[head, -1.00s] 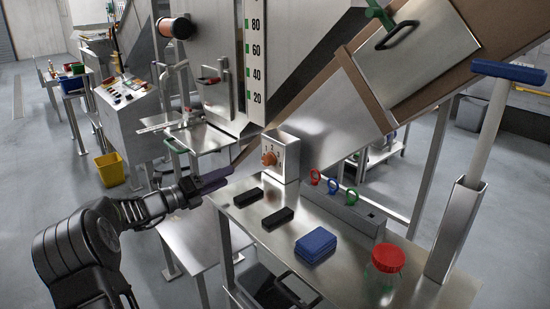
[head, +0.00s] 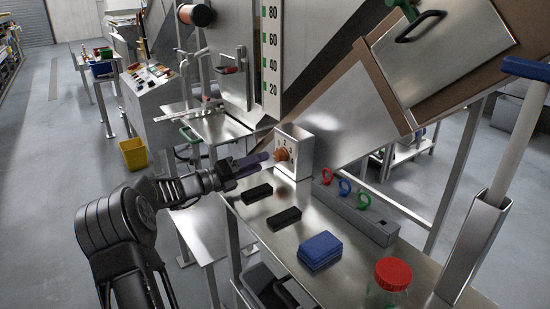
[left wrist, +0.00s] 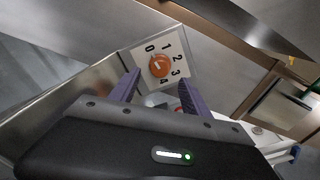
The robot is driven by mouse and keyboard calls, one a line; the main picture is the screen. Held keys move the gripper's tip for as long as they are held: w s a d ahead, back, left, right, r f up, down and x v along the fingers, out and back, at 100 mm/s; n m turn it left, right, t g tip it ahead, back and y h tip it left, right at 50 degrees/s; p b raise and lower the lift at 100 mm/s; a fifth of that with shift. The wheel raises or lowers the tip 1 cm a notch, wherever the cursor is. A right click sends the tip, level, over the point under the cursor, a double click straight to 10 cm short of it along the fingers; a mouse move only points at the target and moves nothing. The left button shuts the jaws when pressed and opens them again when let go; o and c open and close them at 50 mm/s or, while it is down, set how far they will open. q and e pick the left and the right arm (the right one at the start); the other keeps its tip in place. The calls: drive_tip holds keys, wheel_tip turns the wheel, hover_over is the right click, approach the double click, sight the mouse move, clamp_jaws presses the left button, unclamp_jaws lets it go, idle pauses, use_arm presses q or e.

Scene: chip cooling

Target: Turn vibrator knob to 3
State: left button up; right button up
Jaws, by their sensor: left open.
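The orange vibrator knob (head: 282,155) is on the front of a small metal box (head: 301,152) at the back of the steel table. In the left wrist view the knob (left wrist: 159,65) sits on a white dial plate (left wrist: 172,54) marked 0 to 4. Its pale pointer mark looks to be on the side of 0, though its exact setting is hard to tell. My left gripper (head: 262,161) is open, with its purple fingers pointing at the knob. In the left wrist view the fingertips are on either side below the knob, short of it. My right gripper is not in view.
Two black blocks (head: 257,193), (head: 284,218) and blue cloths (head: 320,249) lie on the table (head: 250,212). A red-lidded jar (head: 393,273) and a grey holder with coloured rings (head: 357,215) stand to the right. A sloped metal chute (head: 345,110) rises behind the box.

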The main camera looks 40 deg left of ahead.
sight(276, 157)
use_arm(q)
drive_tip(key=x, duration=0.6)
drive_tip(key=shift+w+d, duration=0.1)
drive_tip(key=shift+w, duration=0.2)
drive_tip(key=shift+c, duration=0.5)
clamp_jaws()
